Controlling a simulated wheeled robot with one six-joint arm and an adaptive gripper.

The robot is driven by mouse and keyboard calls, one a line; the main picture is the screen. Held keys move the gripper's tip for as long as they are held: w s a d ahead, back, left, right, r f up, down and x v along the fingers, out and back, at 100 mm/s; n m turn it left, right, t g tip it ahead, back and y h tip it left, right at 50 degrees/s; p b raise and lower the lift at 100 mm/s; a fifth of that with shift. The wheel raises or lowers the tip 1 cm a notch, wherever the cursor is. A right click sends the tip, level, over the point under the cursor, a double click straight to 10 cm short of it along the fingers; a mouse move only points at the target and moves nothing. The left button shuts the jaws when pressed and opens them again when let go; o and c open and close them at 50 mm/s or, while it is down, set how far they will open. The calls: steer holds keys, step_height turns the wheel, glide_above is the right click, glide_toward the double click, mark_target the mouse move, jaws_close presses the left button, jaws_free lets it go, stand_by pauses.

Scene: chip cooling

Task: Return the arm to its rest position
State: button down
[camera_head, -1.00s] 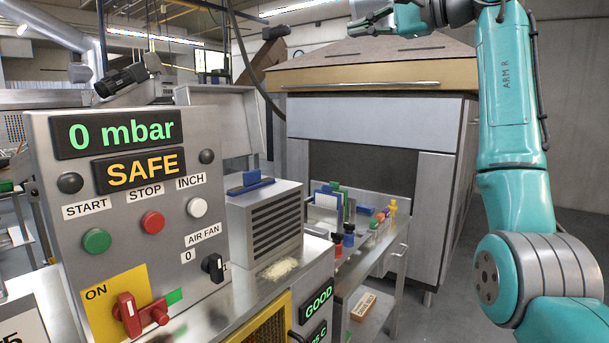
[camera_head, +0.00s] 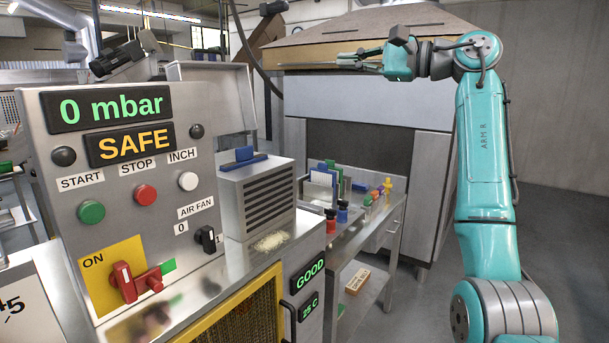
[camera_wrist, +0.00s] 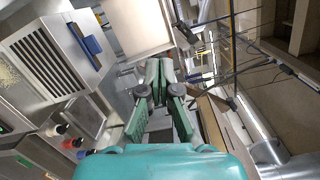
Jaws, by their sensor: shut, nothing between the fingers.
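My teal arm (camera_head: 484,150) rises at the right of the head view and bends left at its top. My gripper (camera_head: 345,60) is held high and level, pointing left, in front of the large hooded cabinet (camera_head: 375,105). It is shut and empty, clear of the bench and the panel. In the wrist view my gripper (camera_wrist: 158,72) shows its green fingers together with nothing between them.
The control panel (camera_head: 65,192) at the left reads 0 mbar and SAFE. A vented metal box (camera_head: 268,200) stands beside it. Red (camera_head: 331,220) and blue (camera_head: 342,211) capped bottles stand on the side bench. Open floor (camera_head: 560,235) lies at the right.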

step_height(320, 180, down, 14)
steer(key=a+m+y, duration=0.2)
steer(key=m+y, duration=0.1)
steer(key=s+d+f+m+t, duration=0.1)
steer(key=s+f+m+t, duration=0.2)
steer(key=s+f+m, duration=0.6)
steer(key=s+f+m+t, duration=0.3)
steer(key=f+m, duration=0.3)
steer(key=f, duration=0.7)
steer(key=s+d+f+m+t, duration=0.1)
steer(key=s+f+m+t, duration=0.1)
steer(key=s+f+m, duration=0.75)
steer(key=s+d+f+m+t+h, duration=0.3)
steer(key=s+f+m+h, duration=0.45)
steer(key=s+m, duration=0.25)
steer(key=s+d+f+m+t+h, duration=0.3)
steer(key=s+f+m+h, duration=0.3)
steer(key=s+f+m, duration=0.4)
steer(key=s+d+f+m+g+h, duration=0.1)
steer(key=s+m+g+h, duration=0.1)
steer(key=s+m, duration=0.5)
steer(key=s+d+f+m+g+h, duration=0.2)
steer(key=s+m+g, duration=0.3)
steer(key=s, duration=1)
steer(key=m+h, duration=0.1)
steer(key=m, duration=0.2)
steer(key=shift+s+d+g, duration=0.2)
steer(key=shift+s+g, duration=0.1)
steer(key=shift+d+m, duration=0.1)
steer(key=shift+m, duration=0.15)
